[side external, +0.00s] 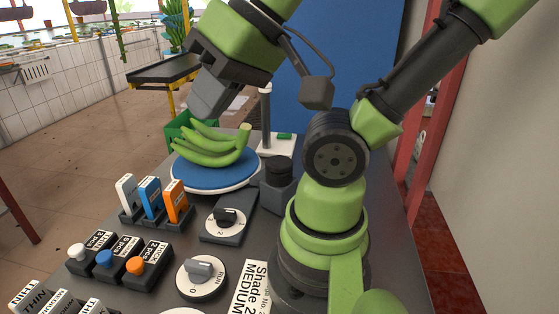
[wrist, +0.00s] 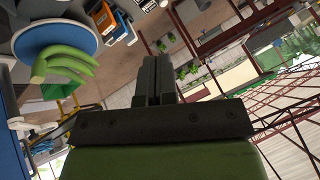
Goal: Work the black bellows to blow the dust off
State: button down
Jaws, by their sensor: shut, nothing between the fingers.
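A black ribbed-looking piece (side external: 279,169) on a dark grey block stands right of the round blue plate in the side view; it looks like the bellows, though I cannot be sure. A bunch of green bananas (side external: 212,146) lies on the blue plate (side external: 190,179) and also shows in the wrist view (wrist: 62,66). No dust can be made out at this size. My gripper (side external: 204,110) is shut and empty, above and slightly left of the bananas, apart from them and from the black piece. Its closed fingers show in the wrist view (wrist: 155,72).
White, blue and orange upright cards (side external: 151,200) stand in front of the plate. Two dial switches (side external: 202,273) and a row of knobbed blocks (side external: 105,261) cover the near table. A grey post (side external: 266,118) stands behind the plate. A green crate (side external: 178,128) is beyond the table.

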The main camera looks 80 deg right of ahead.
jog(key=d+f+g+h, duration=0.5)
jog(key=d+g, duration=0.2)
jog(key=d, duration=0.3)
jog(key=n+g+h, duration=0.2)
jog(key=g, duration=0.6)
send_over(286, 161)
jog(key=w+a, duration=0.1)
notch_tip(286, 161, down, 3)
jog(key=shift+w+f, duration=0.15)
jog(key=shift+f, duration=4.4)
jog(key=shift+f, duration=0.4)
jog(key=shift+f, duration=0.95)
jog(key=shift+r, duration=1.4)
